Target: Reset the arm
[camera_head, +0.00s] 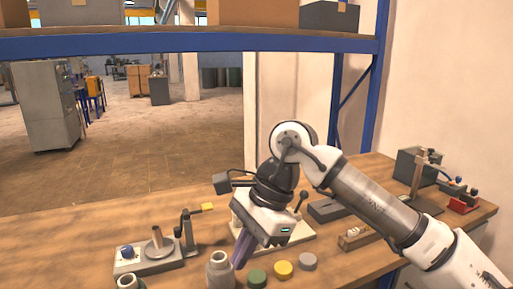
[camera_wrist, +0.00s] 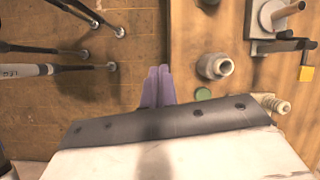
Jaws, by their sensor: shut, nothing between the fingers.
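My arm reaches in from the right in the head view, with its elbow bent above the wooden bench (camera_head: 190,215). My gripper (camera_head: 241,260) points down near the bench's front edge, between a grey bottle-like vessel (camera_head: 220,270) and the round discs. Its purple fingers also show in the wrist view (camera_wrist: 158,72), side by side with nothing between them. There they appear beside the bench edge, over the brown floor. The gripper is shut and empty.
Green (camera_head: 257,278), yellow (camera_head: 282,269) and grey (camera_head: 308,261) discs lie close by. A grey fixture with an upright rod (camera_head: 155,250) stands left. A dark box (camera_head: 414,170) and a red-based device (camera_head: 462,204) stand right. A blue shelf beam (camera_head: 190,45) crosses above.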

